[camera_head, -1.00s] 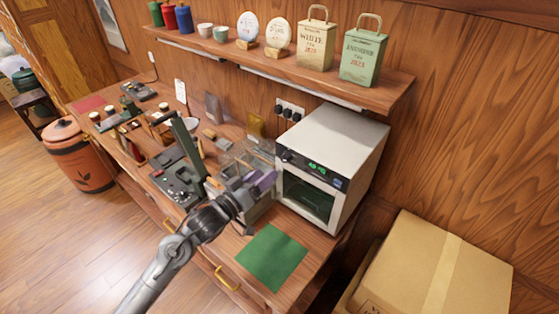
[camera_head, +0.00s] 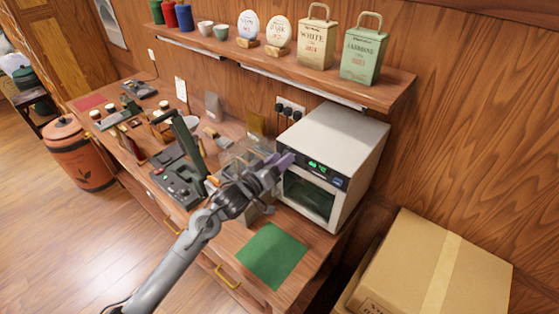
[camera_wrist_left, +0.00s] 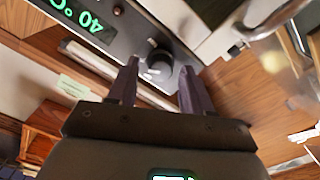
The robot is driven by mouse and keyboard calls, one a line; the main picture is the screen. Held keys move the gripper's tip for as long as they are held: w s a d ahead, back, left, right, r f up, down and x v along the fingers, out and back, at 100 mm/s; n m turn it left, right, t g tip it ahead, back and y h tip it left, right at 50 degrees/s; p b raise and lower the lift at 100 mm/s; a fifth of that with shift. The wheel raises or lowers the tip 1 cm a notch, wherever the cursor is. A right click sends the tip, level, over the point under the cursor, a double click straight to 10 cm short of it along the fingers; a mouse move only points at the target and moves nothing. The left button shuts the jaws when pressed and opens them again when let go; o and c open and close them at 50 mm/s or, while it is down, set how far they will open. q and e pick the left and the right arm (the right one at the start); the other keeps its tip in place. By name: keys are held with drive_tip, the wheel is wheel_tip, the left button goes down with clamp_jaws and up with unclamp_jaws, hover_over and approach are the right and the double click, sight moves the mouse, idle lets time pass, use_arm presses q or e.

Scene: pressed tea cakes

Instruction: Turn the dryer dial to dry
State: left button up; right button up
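The dryer (camera_head: 346,136) is a white box with a dark front panel and a glass door, at the right end of the bench. Its green display (camera_wrist_left: 78,14) shows 40 °C, upside down in the left wrist view. The dark round dial (camera_wrist_left: 157,58) has a pale mark on its rim. My left gripper (camera_head: 286,160) is at the panel's left end and hides the dial in the head view. In the left wrist view its two purple-grey fingers (camera_wrist_left: 160,72) are apart, one on each side of the dial. I cannot tell whether they touch it. My right gripper is out of view.
A green mat (camera_head: 271,256) lies in front of the dryer. Clear containers (camera_head: 245,152) stand left of it, close to my gripper. A shelf (camera_head: 300,76) with tins hangs above. A cardboard box (camera_head: 440,265) is at lower right.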

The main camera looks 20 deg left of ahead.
use_arm(q)
drive_tip(key=c, duration=0.8)
drive_tip(key=shift+m, duration=0.4)
drive_tip(key=shift+d+m+p, duration=0.15)
drive_tip(key=shift+m+p, duration=0.65)
drive_tip(key=shift+m, duration=4.7)
